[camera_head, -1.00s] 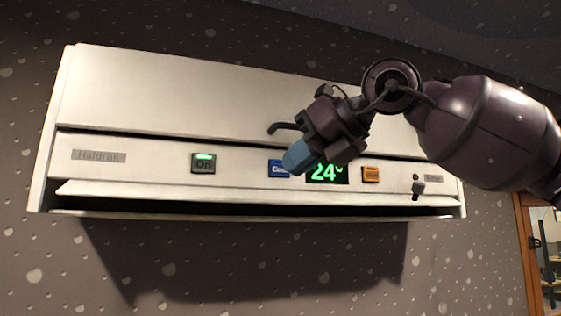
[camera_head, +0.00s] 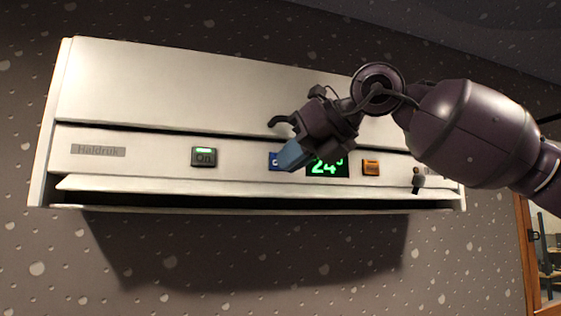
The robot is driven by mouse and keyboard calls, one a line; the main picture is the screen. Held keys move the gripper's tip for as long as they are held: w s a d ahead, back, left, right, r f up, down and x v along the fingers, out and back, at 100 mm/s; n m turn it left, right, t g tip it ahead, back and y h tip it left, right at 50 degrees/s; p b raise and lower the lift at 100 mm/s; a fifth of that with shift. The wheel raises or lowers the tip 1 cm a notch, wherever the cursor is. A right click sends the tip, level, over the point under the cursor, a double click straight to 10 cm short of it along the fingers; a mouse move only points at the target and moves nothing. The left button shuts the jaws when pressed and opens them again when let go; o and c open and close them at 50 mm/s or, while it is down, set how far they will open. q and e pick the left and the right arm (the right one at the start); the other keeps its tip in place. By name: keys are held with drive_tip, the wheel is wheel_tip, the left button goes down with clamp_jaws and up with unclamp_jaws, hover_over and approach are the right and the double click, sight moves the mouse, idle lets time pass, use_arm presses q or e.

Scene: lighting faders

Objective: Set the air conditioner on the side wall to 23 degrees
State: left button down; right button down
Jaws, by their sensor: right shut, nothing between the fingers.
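The white air conditioner (camera_head: 200,95) hangs on the side wall. Its green display (camera_head: 326,169) reads 24 degrees, its upper part partly covered by my gripper. A blue button (camera_head: 273,161) sits left of the display and is mostly hidden behind the fingertip. An orange button (camera_head: 371,167) sits right of the display. My right gripper (camera_head: 293,154) is shut and empty, with its blue-grey tip in front of the blue button. Whether the tip touches the button I cannot tell. My left gripper is not in view.
A small slider knob (camera_head: 417,180) is at the panel's right. A louvre flap (camera_head: 160,186) juts below the buttons. A wooden door frame (camera_head: 524,240) stands at lower right.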

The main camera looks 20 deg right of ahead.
idle(0.8)
idle(0.7)
drive_tip(key=shift+w, duration=0.2)
drive_tip(key=shift+w, duration=0.2)
drive_tip(key=shift+w, duration=0.1)
idle(0.3)
